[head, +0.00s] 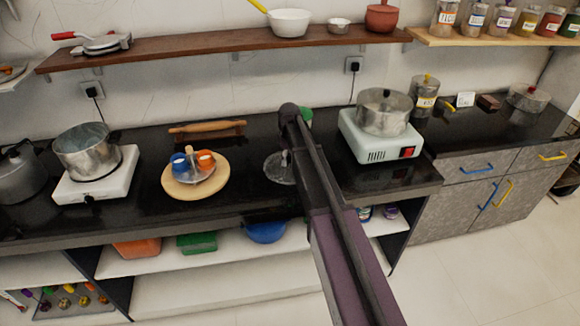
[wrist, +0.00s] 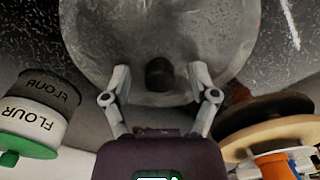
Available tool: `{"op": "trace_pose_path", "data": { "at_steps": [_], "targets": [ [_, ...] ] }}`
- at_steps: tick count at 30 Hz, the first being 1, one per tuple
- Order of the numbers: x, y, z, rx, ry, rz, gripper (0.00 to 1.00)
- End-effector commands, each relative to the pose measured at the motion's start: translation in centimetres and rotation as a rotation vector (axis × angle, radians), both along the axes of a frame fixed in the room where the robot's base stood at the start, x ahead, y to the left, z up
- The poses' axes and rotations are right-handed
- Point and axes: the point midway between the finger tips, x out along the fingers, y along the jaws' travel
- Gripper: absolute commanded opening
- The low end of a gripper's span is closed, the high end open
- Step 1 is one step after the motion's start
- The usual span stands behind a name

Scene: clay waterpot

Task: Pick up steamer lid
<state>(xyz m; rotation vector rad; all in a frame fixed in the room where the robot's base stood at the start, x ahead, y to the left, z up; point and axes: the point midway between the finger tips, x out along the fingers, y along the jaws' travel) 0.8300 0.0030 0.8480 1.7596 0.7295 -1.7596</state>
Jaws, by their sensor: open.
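The steamer lid (head: 279,168) lies on the dark counter, partly hidden behind my arm in the head view. In the wrist view the lid (wrist: 110,40) is a large, grey, round, shiny disc with a dark knob (wrist: 159,73) on it. My gripper (wrist: 160,75) is open, with one finger on each side of the knob in the picture and visible gaps to it. I cannot tell how far the fingertips are above the lid. In the head view my gripper is hidden by my arm.
A flour jar (wrist: 35,110) with a green lid stands close by. A round wooden board (head: 178,187) with blue and orange cups is left of the lid. A white stove (head: 370,143) bearing a pot (head: 384,112) is to the right. A wooden shelf (head: 200,46) hangs above.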

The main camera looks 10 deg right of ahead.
Motion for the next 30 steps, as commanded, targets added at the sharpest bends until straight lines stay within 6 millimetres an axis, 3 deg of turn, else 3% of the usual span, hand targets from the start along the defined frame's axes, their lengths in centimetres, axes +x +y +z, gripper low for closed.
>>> {"op": "trace_pose_path", "data": {
  "at_steps": [8,16,30],
  "targets": [
    [0.01,-0.02,0.00,0.000,0.000,0.000,0.76],
    [-0.01,-0.04,0.00,0.000,0.000,0.000,0.00],
    [0.01,-0.06,0.22,0.000,0.000,-0.001,0.00]
  ]
}}
